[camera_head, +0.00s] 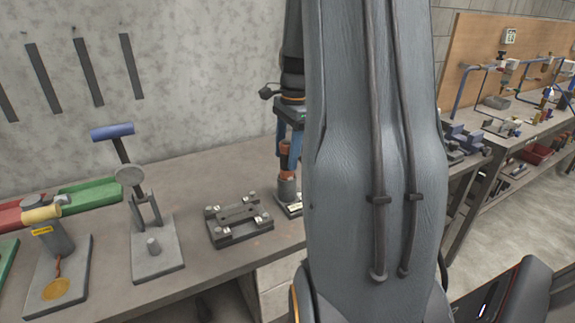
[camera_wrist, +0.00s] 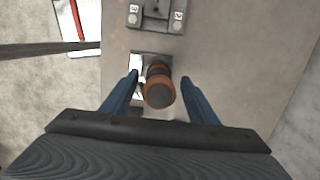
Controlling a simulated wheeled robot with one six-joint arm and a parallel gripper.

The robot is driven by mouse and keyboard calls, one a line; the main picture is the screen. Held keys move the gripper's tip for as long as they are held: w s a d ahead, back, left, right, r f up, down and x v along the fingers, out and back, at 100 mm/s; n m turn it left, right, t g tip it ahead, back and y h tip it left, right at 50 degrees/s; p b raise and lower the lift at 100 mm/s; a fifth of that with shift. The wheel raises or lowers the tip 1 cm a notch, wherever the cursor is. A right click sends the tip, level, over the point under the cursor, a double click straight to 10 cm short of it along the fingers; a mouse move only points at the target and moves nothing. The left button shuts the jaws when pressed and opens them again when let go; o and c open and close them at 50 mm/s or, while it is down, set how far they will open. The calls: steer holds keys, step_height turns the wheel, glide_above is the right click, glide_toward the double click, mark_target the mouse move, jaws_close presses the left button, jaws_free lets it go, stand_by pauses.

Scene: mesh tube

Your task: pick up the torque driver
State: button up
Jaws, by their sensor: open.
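The torque driver (camera_wrist: 158,88) shows in the wrist view as an orange and dark upright cylinder seen end-on from above. In the head view the torque driver (camera_head: 286,160) stands upright on the bench, partly hidden by my arm. My gripper (camera_wrist: 150,85) is open, with one blue finger on each side of the driver. In the head view my gripper (camera_head: 288,150) points down, its blue fingers around the driver's upper part. I cannot tell whether either finger touches it.
A dark fixture block (camera_head: 239,219) with silver corner pieces sits left of the driver. A stand with a blue-handled tool (camera_head: 157,245) and a stand with a yellow-handled tool (camera_head: 58,265) are farther left. The concrete wall (camera_head: 200,80) is close behind.

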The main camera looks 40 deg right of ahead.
mark_target(287, 171)
steer(key=shift+a+f+p, duration=0.2)
steer(key=shift+f+p, duration=0.1)
steer(key=shift+f, duration=1.15)
steer(key=shift+c, duration=0.2)
steer(key=c, duration=1.3)
